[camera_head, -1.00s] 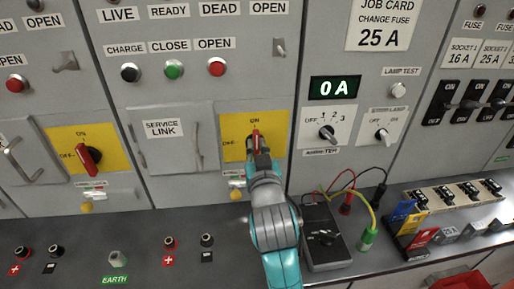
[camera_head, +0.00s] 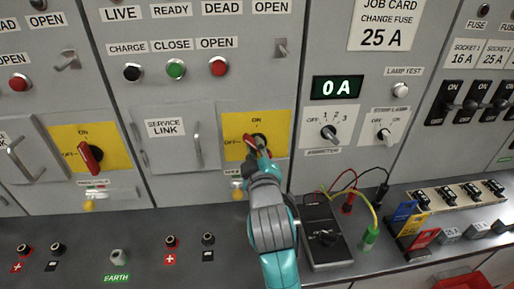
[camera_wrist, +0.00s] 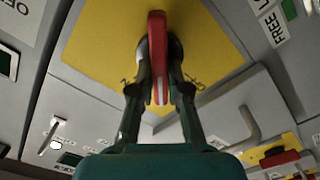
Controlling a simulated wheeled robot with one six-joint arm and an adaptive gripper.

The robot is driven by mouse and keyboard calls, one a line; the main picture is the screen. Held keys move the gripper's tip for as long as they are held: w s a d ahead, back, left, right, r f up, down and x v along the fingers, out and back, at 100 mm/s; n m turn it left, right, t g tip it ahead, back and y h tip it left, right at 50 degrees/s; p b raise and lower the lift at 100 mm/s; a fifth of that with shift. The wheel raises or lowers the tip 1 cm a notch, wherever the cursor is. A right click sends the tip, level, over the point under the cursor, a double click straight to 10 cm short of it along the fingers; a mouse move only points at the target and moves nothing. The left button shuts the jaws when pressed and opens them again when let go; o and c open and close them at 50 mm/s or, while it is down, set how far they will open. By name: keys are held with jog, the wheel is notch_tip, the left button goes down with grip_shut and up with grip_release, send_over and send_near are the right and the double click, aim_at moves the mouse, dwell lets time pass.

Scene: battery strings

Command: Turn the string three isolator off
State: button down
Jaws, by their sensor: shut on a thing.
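The red isolator handle (camera_head: 250,143) sits on a yellow plate (camera_head: 232,122) marked ON at the top and OFF at the left. My gripper (camera_head: 262,152) is shut on this handle, with a finger on each side. The handle is tilted, its upper end leaning left of ON toward OFF. In the wrist view the red handle (camera_wrist: 157,40) stands between my fingers (camera_wrist: 159,72), on the yellow plate (camera_wrist: 100,30). My fingers cover part of the black knob behind it. No string number is readable on this panel.
Another red isolator handle (camera_head: 91,157) on a yellow plate is at the left. A service link door handle (camera_head: 197,145) stands out close left of my gripper. A meter (camera_head: 325,237) with leads lies on the bench to the right, and terminals line the bench at left.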

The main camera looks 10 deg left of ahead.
jog(key=n, duration=0.4)
jog(key=shift+a+f+n, duration=0.15)
jog(key=shift+f+n, duration=0.05)
jog(key=shift+n, duration=0.1)
jog(key=n, duration=0.4)
jog(key=shift+s+f, duration=0.1)
jog(key=shift+f, duration=0.1)
jog(key=shift+n, duration=0.3)
jog(key=c, duration=1.1)
grip_release()
jog(key=shift+c, duration=0.2)
jog(key=shift+s, duration=0.1)
jog(key=v, duration=1.1)
jog(key=shift+s, duration=0.35)
